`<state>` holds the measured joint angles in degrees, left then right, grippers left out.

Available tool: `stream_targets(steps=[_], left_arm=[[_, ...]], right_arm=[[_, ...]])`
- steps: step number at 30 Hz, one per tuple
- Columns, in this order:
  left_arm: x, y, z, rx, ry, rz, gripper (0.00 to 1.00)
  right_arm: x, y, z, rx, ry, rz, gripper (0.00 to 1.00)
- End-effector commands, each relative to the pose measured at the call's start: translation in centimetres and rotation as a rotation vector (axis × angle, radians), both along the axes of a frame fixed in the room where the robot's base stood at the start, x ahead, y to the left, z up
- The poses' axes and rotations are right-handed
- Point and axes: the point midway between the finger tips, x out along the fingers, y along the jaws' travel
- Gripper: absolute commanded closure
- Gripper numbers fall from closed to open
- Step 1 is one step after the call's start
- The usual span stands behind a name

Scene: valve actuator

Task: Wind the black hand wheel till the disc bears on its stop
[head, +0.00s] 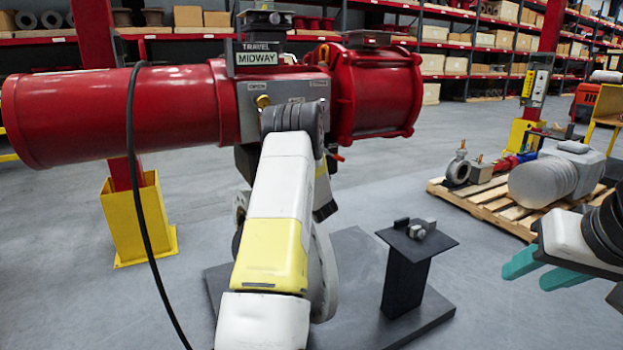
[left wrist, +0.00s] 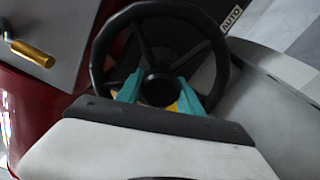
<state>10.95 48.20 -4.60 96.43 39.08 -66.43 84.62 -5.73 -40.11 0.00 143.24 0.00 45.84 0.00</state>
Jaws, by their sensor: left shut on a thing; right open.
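The black hand wheel (left wrist: 160,55) shows in the left wrist view, with its rim, spokes and hub. My left gripper (left wrist: 160,92) has its teal fingers on either side of the hub and is shut on the wheel. In the head view my left arm hides the wheel and that gripper. The red valve actuator (head: 130,110) lies across the top left, with a plate reading TRAVEL MIDWAY (head: 257,58). A grey round flange (head: 326,275) shows partly behind my arm; the disc and its stop cannot be made out. My right gripper (head: 524,276) is open and empty at the right.
A black stand (head: 405,285) with small metal parts on its top rises from a dark base plate. A wooden pallet (head: 500,208) with grey equipment stands at the right. A black cable (head: 135,190) hangs at the left. A gold-handled lever (left wrist: 33,53) is near the wheel.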

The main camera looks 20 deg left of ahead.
Motion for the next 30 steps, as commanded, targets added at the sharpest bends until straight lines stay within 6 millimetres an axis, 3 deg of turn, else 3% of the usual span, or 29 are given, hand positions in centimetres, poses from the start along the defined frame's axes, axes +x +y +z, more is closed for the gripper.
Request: stream_targets(steps=[14, 15, 18, 30], left_arm=[[0.05, -0.15, -0.11, -0.01, -0.008, -0.003, 1.0], [0.05, -0.15, -0.12, -0.009, -0.008, -0.003, 0.51], [0.04, -0.12, -0.1, -0.01, -0.008, -0.002, 0.35], [-0.46, -0.73, -0.02, -0.009, -0.008, -0.003, 0.35]], right_arm=[[0.0, 0.0, 0.0, 0.0, 0.0, 0.0, 0.59], [0.0, 0.0, 0.0, 0.0, 0.0, 0.0, 0.59], [0.0, 0.0, 0.0, 0.0, 0.0, 0.0, 0.59], [0.0, 0.0, 0.0, 0.0, 0.0, 0.0, 0.59]])
